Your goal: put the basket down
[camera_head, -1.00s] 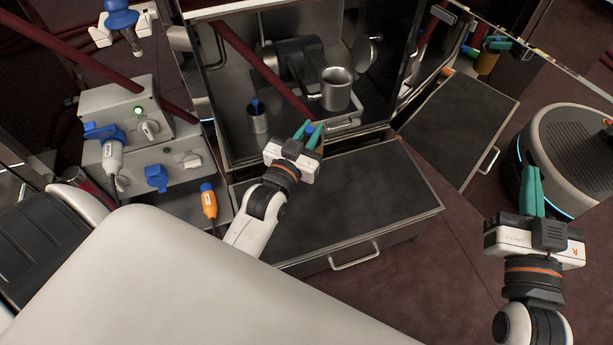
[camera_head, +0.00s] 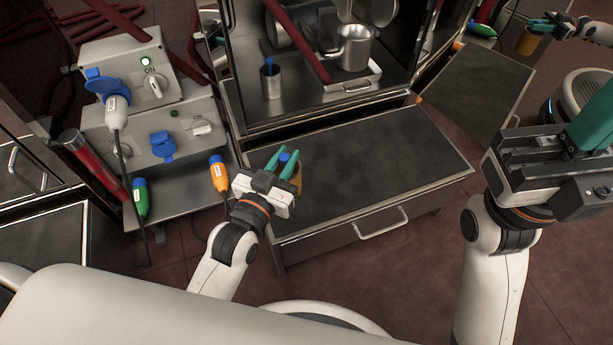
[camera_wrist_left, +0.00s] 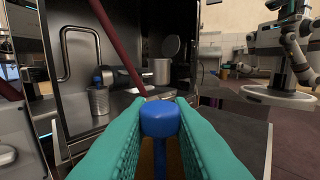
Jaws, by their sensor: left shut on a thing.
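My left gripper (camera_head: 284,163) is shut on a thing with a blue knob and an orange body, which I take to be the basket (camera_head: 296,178). In the left wrist view its blue knob (camera_wrist_left: 162,118) and thin blue stem sit between the teal fingers; its lower part is mostly hidden. It is at the left end of the dark-topped counter (camera_head: 370,165); whether it touches the top I cannot tell. My right gripper (camera_head: 590,125) is at the right, partly cut off by the frame, its fingers overlapping.
A metal cabinet behind holds a steel mug (camera_head: 354,48) and a steel cup with a blue top (camera_head: 271,80). Control boxes (camera_head: 165,130) with plugs and cables stand at the left. The dark counter top is bare. A round grey base (camera_head: 590,95) stands at the right.

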